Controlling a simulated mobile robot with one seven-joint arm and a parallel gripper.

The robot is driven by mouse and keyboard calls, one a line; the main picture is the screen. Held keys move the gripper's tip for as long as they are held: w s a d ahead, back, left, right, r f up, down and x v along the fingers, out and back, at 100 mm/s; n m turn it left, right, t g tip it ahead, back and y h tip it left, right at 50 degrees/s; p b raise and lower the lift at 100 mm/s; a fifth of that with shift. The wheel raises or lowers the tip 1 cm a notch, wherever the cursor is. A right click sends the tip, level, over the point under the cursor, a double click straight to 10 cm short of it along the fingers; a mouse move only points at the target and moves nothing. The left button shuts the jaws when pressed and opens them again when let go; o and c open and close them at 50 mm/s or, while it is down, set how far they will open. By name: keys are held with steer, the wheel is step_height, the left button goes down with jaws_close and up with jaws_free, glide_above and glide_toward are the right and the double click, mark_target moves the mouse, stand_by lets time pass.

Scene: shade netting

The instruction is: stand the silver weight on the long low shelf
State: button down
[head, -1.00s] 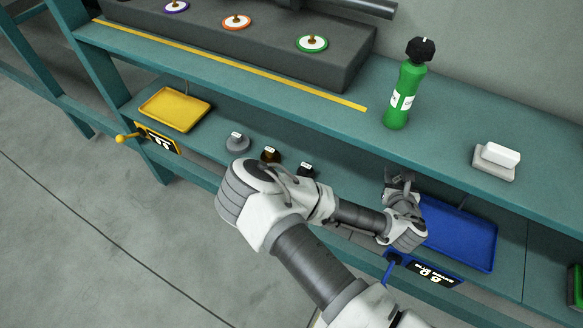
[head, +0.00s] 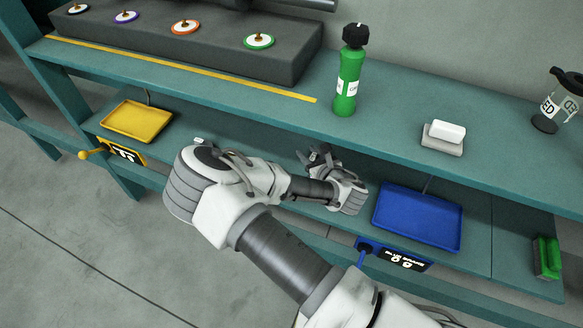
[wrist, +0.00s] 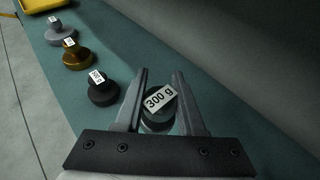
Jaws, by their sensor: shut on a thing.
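My gripper (wrist: 160,74) is shut on a weight labelled 300 g, which I take for the silver weight (wrist: 157,122). It looks dark metallic grey in the wrist view, between the two fingers with its label up. In the head view my gripper (head: 320,157) is over the long low shelf (head: 235,132), left of the blue tray, and the held weight cannot be made out. Whether its base touches the shelf (wrist: 115,45) cannot be told. A black weight (wrist: 103,93), a brass weight (wrist: 76,59) and a light grey weight (wrist: 60,34) stand in a row to its left.
A blue tray (head: 417,220) is right of my gripper, a yellow tray (head: 136,121) far left. The upper shelf (head: 390,130) overhangs, carrying a green bottle (head: 347,80) and a white block (head: 447,131). A green block (head: 547,257) lies far right on the low level.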

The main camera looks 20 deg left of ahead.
step_height(320, 180, down, 7)
steer(key=shift+r+b, duration=0.1)
steer(key=shift+b, duration=0.6)
steer(key=shift+f, duration=0.2)
steer(key=c, duration=0.5)
jaws_free()
steer(key=shift+r, duration=0.1)
steer(key=shift+r, duration=0.2)
steer(key=p+v, duration=0.2)
steer(key=v, duration=1)
steer(key=shift+f, duration=0.1)
